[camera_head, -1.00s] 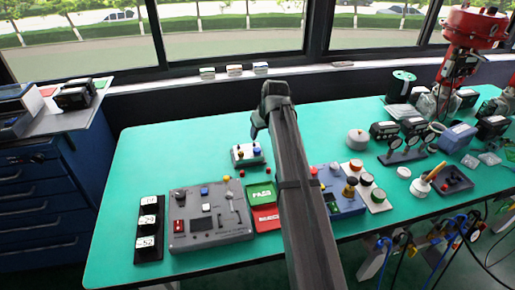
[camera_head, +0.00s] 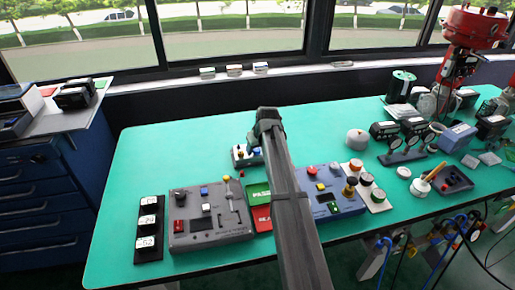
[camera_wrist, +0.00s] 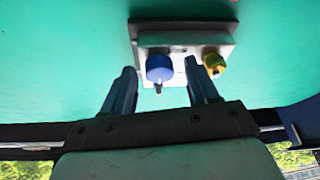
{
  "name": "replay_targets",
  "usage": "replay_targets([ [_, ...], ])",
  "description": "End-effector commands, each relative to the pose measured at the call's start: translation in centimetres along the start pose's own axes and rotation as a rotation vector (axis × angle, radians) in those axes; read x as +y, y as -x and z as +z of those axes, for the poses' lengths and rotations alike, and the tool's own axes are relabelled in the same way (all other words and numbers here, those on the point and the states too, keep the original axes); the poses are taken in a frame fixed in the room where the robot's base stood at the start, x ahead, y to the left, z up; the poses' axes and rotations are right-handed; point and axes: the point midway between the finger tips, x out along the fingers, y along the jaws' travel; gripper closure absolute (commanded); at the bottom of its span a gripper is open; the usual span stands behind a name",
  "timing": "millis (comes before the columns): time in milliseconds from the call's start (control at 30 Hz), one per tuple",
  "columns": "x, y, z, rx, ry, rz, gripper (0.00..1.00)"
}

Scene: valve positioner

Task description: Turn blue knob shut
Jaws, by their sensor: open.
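The blue knob (camera_wrist: 159,67) sits on a small white and grey valve box (camera_wrist: 186,38) in the wrist view, with a short dark pointer at its lower edge. A yellow knob (camera_wrist: 213,61) is to its right on the same box. My gripper (camera_wrist: 160,72) is open, with one fingertip on each side of the blue knob in the picture. The right fingertip is between the two knobs. I cannot tell whether the fingers touch the blue knob. In the head view, my gripper (camera_head: 265,122) and arm partly hide the box (camera_head: 240,155).
A grey control panel (camera_head: 208,222) stands at the front left of the green table (camera_head: 135,165). A blue panel (camera_head: 340,200) and several round buttons stand to the right of my arm. A red and a green sign lie beneath my arm. The table behind the box is clear.

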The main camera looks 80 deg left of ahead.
Motion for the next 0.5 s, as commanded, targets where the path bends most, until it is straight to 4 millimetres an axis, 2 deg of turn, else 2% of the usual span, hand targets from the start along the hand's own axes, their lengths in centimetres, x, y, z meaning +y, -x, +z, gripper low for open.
replay_targets([
  [167,0.0,0.02,0.0,0.0,0.0,0.0,0.41],
  [500,0.01,0.04,0.0,0.0,0.0,0.0,0.73],
])
